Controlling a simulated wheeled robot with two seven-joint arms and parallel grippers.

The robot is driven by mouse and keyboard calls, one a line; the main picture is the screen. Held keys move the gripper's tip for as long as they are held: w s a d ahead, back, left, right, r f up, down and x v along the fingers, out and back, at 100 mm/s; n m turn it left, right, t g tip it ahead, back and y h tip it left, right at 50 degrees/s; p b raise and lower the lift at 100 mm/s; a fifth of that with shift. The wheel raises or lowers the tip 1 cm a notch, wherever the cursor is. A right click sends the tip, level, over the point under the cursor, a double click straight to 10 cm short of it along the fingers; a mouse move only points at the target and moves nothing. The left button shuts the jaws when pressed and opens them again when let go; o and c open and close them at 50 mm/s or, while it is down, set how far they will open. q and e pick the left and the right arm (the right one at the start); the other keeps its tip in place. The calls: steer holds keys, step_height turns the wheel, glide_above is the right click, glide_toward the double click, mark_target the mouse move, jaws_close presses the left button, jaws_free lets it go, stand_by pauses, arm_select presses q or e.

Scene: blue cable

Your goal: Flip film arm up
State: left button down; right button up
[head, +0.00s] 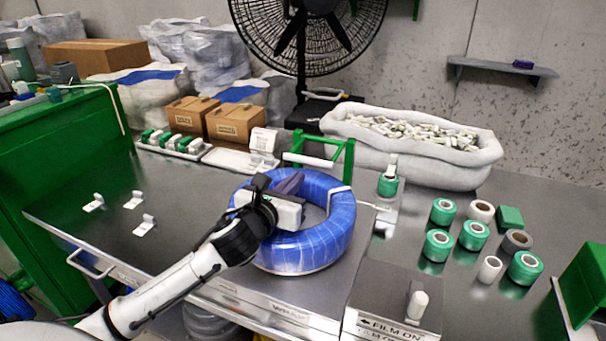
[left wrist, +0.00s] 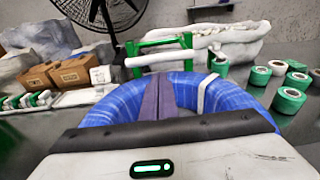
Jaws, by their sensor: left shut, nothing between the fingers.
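A blue cable coil (head: 335,225) lies flat on the metal table, with a white band across its right side. It also shows in the left wrist view (left wrist: 235,97). Behind it stands a green frame (head: 347,160) with a white roller bar (head: 308,161), also in the left wrist view (left wrist: 158,59). I cannot tell for sure which part is the film arm. My left gripper (head: 290,182) is over the coil, its purple-grey fingers together and empty. In the left wrist view the fingers (left wrist: 159,97) point towards the roller bar. My right gripper is not in view.
A box labelled "FILM ON" with a white lever (head: 417,305) stands at the front. A green roll on a stand (head: 388,185) is right of the coil. Several tape rolls (head: 474,235) lie farther right. White clips (head: 143,225) lie left. A large sack (head: 410,145) is behind.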

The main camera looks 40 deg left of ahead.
arm_select(q)
steer(key=shift+x, duration=2.4)
steer(key=shift+r, duration=0.15)
